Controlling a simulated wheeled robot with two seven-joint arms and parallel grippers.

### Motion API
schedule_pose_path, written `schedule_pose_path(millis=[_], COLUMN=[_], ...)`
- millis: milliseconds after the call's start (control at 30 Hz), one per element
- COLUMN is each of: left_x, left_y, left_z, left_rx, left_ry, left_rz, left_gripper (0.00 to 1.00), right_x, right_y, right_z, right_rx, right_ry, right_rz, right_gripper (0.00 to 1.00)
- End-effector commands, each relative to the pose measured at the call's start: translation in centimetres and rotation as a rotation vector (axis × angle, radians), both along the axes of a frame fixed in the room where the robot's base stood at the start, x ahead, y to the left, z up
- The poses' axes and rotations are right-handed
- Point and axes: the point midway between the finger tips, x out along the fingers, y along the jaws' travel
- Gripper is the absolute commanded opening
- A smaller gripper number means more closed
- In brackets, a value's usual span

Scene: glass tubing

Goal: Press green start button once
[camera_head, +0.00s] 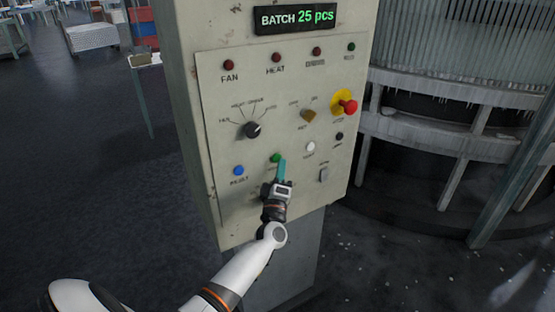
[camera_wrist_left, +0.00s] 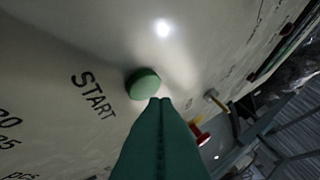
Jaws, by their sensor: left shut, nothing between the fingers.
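The green start button (camera_head: 275,158) sits on the lower part of the cream control panel (camera_head: 225,115). It also shows in the left wrist view (camera_wrist_left: 143,84), beside the printed word START. My left gripper (camera_head: 282,163) is shut and empty, with its teal fingers pointing at the panel just right of the button. In the left wrist view the fingertips (camera_wrist_left: 160,101) appear just beside the button's edge; I cannot tell whether they touch it. My right gripper is in neither view.
Near the button are a blue button (camera_head: 238,171), a white button (camera_head: 310,147), a metal toggle (camera_head: 323,175) and a black selector knob (camera_head: 252,130). A red emergency button (camera_head: 348,106) sticks out at upper right. The display (camera_head: 295,18) reads BATCH 25 pcs.

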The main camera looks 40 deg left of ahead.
Motion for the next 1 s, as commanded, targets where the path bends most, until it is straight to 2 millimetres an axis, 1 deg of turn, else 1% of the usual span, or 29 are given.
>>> schedule_pose_path(millis=[133, 1000], left_x=[0.17, 0.42], left_y=[0.48, 1.05], left_z=[-0.05, 0.0], left_rx=[0.001, 0.0], left_ry=[0.0, -0.001], left_rz=[0.001, 0.001], left_gripper=[0.0, 0.0], right_x=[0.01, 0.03], right_y=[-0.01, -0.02], right_z=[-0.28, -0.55], right_rx=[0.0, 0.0], right_ry=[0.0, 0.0], right_rz=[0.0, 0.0], right_gripper=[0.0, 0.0])
